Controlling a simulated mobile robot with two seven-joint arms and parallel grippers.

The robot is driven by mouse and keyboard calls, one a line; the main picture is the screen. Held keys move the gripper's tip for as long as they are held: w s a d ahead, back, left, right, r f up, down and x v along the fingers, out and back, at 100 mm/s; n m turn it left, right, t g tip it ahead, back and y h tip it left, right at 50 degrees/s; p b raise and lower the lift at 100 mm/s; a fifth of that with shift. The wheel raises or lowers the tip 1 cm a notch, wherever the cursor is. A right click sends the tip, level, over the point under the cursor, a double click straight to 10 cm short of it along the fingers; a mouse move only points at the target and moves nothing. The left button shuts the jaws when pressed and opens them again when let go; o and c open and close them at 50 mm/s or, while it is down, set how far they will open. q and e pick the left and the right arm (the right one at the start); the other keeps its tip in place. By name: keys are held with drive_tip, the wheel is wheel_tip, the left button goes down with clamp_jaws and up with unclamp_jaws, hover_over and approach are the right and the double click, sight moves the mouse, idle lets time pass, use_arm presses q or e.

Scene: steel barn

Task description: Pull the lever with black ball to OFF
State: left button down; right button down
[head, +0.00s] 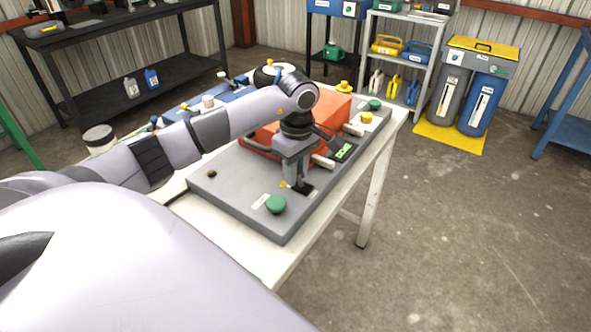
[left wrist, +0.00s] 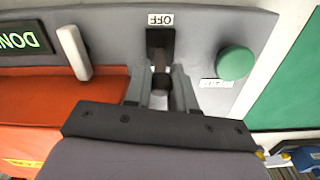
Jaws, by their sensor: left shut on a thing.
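My left gripper (head: 298,180) reaches down over the grey panel (head: 232,184) on the table. In the left wrist view its two grey fingers (left wrist: 161,90) are shut on the black ball (left wrist: 160,82) of the lever, one finger on each side. The lever's stem runs to a black slot (left wrist: 160,37), with the OFF label (left wrist: 160,19) just past it. In the head view the gripper hides the ball, and the black slot plate (head: 303,188) shows beside the fingertips. My right gripper is not in view.
A green button (head: 276,204) sits close to the gripper. A white handle (left wrist: 73,52) and a green-lit display (head: 344,152), partly reading DONE, are beside the lever. An orange box (head: 335,108) stands behind. The floor right of the table is clear.

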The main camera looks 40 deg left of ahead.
sight(301, 180)
use_arm(q)
drive_tip(key=y, duration=0.1)
drive_tip(key=d+y, duration=0.1)
drive_tip(key=y, duration=0.1)
drive_tip(key=shift+w+d+r, duration=0.1)
drive_tip(key=shift+d+r, duration=0.05)
drive_tip(key=shift+r, duration=0.1)
drive_tip(key=y, duration=0.1)
drive_tip(key=d+y, duration=0.1)
drive_tip(key=y, duration=0.1)
drive_tip(key=shift+d+g+y+p, duration=0.15)
drive_tip(key=shift+g+y+p, duration=0.15)
drive_tip(key=shift+g, duration=0.1)
drive_tip(key=shift+d+y+p, duration=0.4)
drive_tip(key=shift+y+p, duration=0.15)
drive_tip(key=shift+y, duration=0.55)
drive_tip(key=shift+d+f+y, duration=0.1)
drive_tip(key=shift+f+y, duration=0.05)
drive_tip(key=shift+y, duration=0.15)
drive_tip(key=shift+f, duration=0.1)
drive_tip(key=c, duration=1)
unclamp_jaws()
drive_tip(key=shift+o, duration=0.2)
